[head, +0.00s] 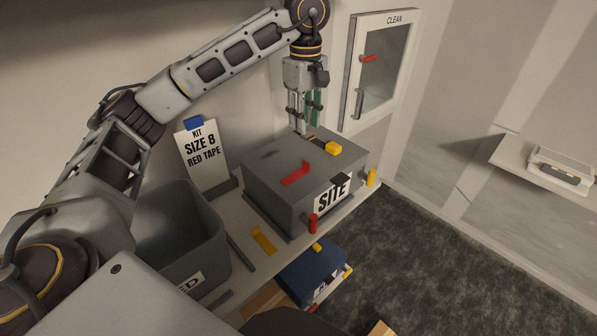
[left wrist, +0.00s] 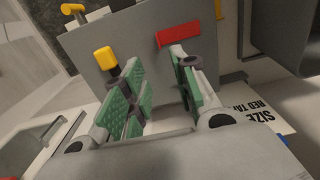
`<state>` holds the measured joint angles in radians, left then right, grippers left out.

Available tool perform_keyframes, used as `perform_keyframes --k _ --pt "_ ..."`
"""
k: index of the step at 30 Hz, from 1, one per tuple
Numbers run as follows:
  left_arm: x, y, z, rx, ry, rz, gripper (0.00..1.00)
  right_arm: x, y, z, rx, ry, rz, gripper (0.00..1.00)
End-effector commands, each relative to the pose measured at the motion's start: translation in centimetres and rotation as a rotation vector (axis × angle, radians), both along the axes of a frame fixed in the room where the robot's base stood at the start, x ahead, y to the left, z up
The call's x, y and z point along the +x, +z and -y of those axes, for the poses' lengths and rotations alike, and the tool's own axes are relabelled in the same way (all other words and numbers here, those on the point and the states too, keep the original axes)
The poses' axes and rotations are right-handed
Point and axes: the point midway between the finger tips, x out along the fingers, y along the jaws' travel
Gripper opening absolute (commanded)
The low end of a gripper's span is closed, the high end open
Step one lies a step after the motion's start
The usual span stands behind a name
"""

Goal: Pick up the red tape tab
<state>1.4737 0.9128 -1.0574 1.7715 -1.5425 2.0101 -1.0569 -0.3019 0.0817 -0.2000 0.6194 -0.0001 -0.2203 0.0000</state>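A red tape tab (head: 297,174) stands on top of the grey box (head: 262,178) labelled SITE, left of a yellow tab (head: 333,148). In the left wrist view the red tab (left wrist: 178,34) is beyond the right finger, and the yellow tab (left wrist: 106,58) is by the left finger. My left gripper (head: 304,122) points down over the back part of the box, behind the red tab and apart from it. In the left wrist view its green-padded fingers (left wrist: 155,65) are spread with nothing between them. My right gripper is not in view.
A sign (head: 203,160) reading KIT SIZE 8 RED TAPE stands left of the box. A grey bin (head: 185,235) is at the front left. A red peg (head: 312,223) and a yellow peg (head: 371,178) are at the box's front. A cabinet (head: 384,65) marked CLEAN is behind.

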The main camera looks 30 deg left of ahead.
Motion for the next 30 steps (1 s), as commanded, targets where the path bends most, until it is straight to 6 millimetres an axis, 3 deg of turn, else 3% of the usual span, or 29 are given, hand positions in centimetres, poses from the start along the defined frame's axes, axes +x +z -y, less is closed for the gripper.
perform_keyframes --k 11,24,30 --pt "0.0 -1.2 0.0 -0.001 0.0 -0.001 0.29 0.0 -0.1 0.0 0.0 -0.001 0.0 0.4" --pt "-0.1 -5.8 0.0 0.001 0.001 -0.003 0.29 0.2 0.6 -0.2 0.002 -0.001 0.003 0.4" --pt "0.0 -6.8 0.1 0.0 0.0 0.0 0.29 0.2 0.7 -0.4 0.004 -0.002 0.003 0.4"
